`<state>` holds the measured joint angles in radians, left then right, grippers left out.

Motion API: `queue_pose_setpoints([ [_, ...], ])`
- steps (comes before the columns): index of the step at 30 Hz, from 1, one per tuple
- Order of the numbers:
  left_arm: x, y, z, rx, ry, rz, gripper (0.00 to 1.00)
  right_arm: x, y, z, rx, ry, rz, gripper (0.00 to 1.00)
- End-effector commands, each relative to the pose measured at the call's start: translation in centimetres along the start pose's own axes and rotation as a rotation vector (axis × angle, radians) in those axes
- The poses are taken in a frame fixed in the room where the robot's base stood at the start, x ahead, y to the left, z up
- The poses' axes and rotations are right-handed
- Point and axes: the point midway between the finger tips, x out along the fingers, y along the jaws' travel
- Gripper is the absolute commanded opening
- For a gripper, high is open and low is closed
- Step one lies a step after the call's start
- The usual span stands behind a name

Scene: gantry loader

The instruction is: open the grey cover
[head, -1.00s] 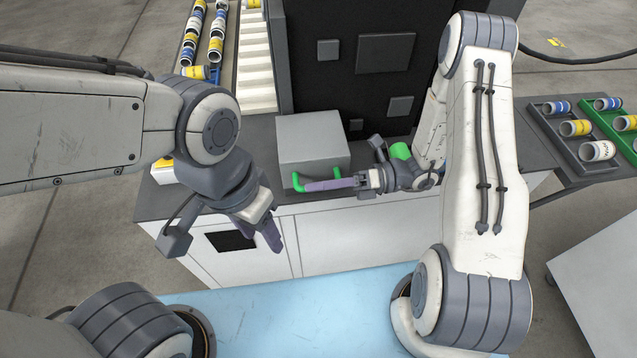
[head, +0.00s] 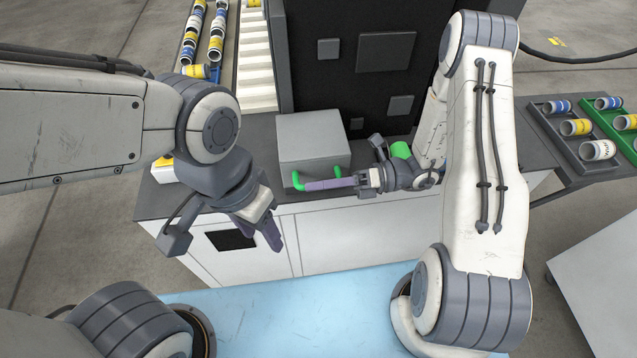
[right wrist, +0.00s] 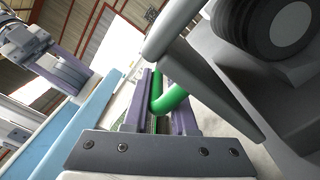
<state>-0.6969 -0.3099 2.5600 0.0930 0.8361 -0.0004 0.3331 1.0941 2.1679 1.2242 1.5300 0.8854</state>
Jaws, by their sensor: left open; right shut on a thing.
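The grey cover (head: 312,142) is a box-shaped block on the dark counter and looks closed. A green handle (head: 298,181) sticks out at its front edge. My right gripper (head: 328,184) reaches in from the right and is shut on the green handle; its fingers hide the handle's middle. In the right wrist view the green handle (right wrist: 172,98) runs between the two purple fingers. My left gripper (head: 268,232) hangs open and empty in front of the counter, left of the cover, its fingers pointing down.
A black machine panel (head: 345,85) stands behind the cover. A rack with several cans (head: 190,38) is at the back left. Trays with several cans (head: 575,128) are at the right. A green cylinder (head: 401,149) shows beside my right wrist.

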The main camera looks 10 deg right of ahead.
Motion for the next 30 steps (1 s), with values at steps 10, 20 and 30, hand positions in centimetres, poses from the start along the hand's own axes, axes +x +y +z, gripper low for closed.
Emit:
queue_pose_setpoints([
  [10, 0.0, 0.0, 0.0, 0.0, 0.0, 0.0, 0.5, -0.1, 0.0, 0.1, -0.005, -0.001, -0.002, 0.0],
  [20, 0.0, 0.0, 0.0, 0.0, 0.0, 0.0, 0.5, -0.1, 0.0, 0.1, -0.006, -0.001, -0.002, 0.0],
  [30, -1.5, 0.1, -0.1, 0.0, 0.0, 0.0, 0.5, -0.1, 1.1, 0.7, 0.037, -0.002, -0.002, 0.0],
])
